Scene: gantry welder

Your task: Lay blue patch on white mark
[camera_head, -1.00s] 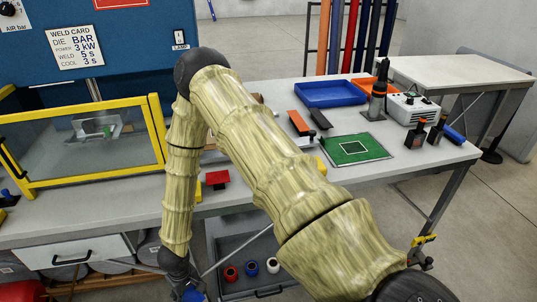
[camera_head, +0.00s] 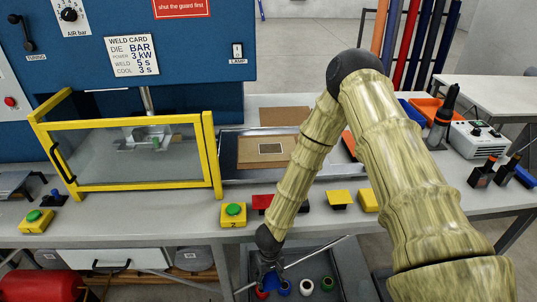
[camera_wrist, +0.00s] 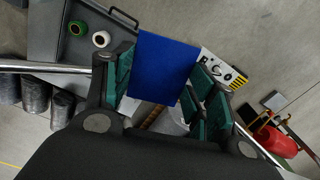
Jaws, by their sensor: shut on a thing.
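My gripper (camera_wrist: 162,88) is shut on a flat blue patch (camera_wrist: 165,62), which stands out between the green finger pads in the wrist view. In the head view my gripper (camera_head: 271,277) hangs low in front of the table, over the grey drawer with reels. A white-outlined rectangle, the white mark (camera_head: 270,148), shows on a brown board (camera_head: 249,155) lying on the metal tray behind the table's front row. The patch is well apart from this mark. In the head view the patch is mostly hidden by my gripper.
A yellow-framed guard (camera_head: 213,165) stands left of the tray, with a green button box (camera_head: 233,214) before it. Red (camera_head: 262,202) and yellow (camera_head: 340,197) blocks line the table's front edge. A dark upright tool (camera_head: 443,118) and a white control box (camera_head: 478,139) stand right.

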